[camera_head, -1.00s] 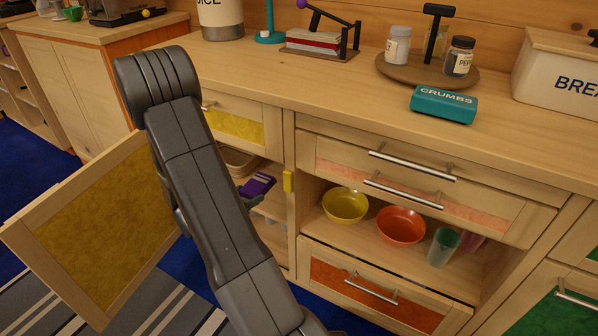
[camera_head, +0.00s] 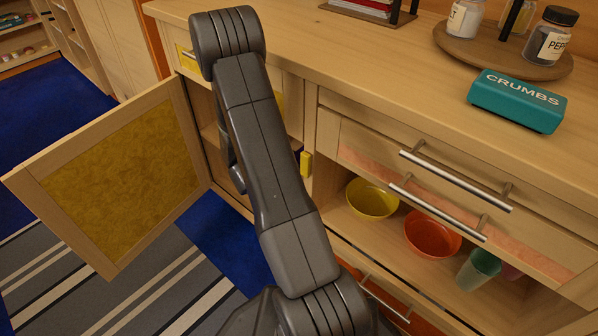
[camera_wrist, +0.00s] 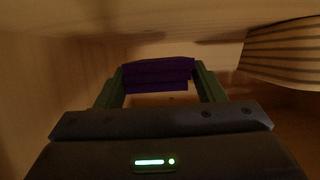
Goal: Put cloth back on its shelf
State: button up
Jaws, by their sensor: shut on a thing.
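A folded dark purple cloth (camera_wrist: 158,76) is between the two green fingers of my gripper (camera_wrist: 160,68) in the wrist view. The gripper is shut on it, one finger at each side. The cloth is inside a dim wooden compartment, with pale wood above and at the left. I cannot tell whether the cloth touches the shelf surface. In the head view my arm reaches into the cabinet with the open yellow-panelled door (camera_head: 125,185). My arm hides the gripper and most of the cabinet's inside there.
A striped object (camera_wrist: 285,52) stands at the right in the wrist view. The open door juts out left of my arm. To the right are a yellow bowl (camera_head: 372,200), an orange bowl (camera_head: 432,238) and metal-handled drawers. A teal crumbs box (camera_head: 517,100) sits on the countertop (camera_head: 400,80).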

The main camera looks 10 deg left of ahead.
jog(key=shift+f+b, duration=0.7)
jog(key=shift+f, duration=0.95)
jog(key=shift+f, duration=0.15)
jog(key=o, duration=0.9)
jog(key=shift+r, duration=0.25)
jog(key=p+v, duration=0.4)
jog(key=v, duration=0.8)
jog(key=shift+f, duration=0.15)
